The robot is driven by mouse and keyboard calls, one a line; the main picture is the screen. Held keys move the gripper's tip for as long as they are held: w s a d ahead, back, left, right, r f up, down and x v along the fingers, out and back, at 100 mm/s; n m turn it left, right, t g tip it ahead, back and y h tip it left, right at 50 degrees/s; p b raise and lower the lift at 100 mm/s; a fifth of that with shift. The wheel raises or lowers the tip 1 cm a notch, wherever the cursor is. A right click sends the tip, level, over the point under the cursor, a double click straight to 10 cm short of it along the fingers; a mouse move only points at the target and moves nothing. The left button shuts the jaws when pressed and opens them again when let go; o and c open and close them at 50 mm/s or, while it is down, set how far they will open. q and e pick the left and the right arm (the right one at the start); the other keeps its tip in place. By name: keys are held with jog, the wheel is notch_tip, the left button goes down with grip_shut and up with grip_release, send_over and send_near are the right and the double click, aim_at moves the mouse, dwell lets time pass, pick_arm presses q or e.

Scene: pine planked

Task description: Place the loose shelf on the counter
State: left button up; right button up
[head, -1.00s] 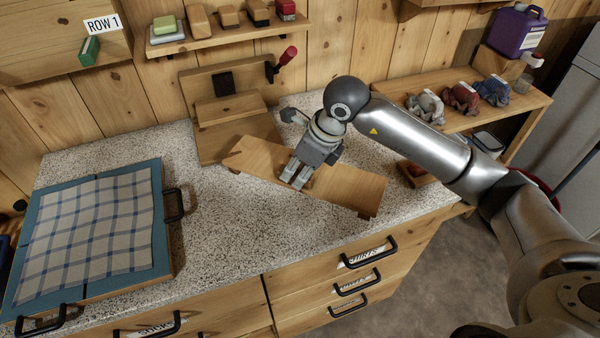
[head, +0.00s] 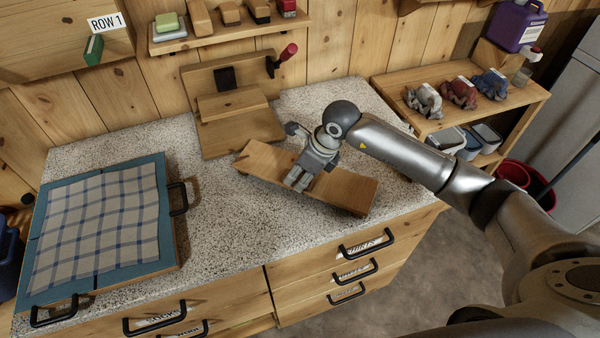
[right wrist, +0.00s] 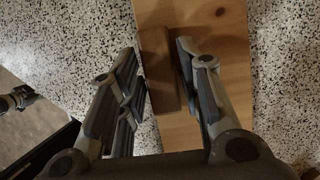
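The loose shelf (head: 345,187) is a pale wooden plank, lying slantwise over the right part of the speckled counter (head: 225,225). My right gripper (head: 297,182) reaches down onto the middle of the shelf.
A teal-framed board with a checked cloth (head: 95,225) fills the counter's left. A wooden stand (head: 235,138) is behind the shelf. Bare counter lies between cloth and shelf. Drawers with black handles (head: 368,243) are below.

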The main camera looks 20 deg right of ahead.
jog(key=shift+o, duration=0.7)
jog(key=shift+r, duration=0.1)
jog(key=shift+s+d+r+b, duration=0.1)
jog(key=shift+d+r+b, duration=0.1)
jog(key=shift+r+b, duration=0.15)
jog(key=b+v, duration=0.3)
jog(key=v, duration=0.8)
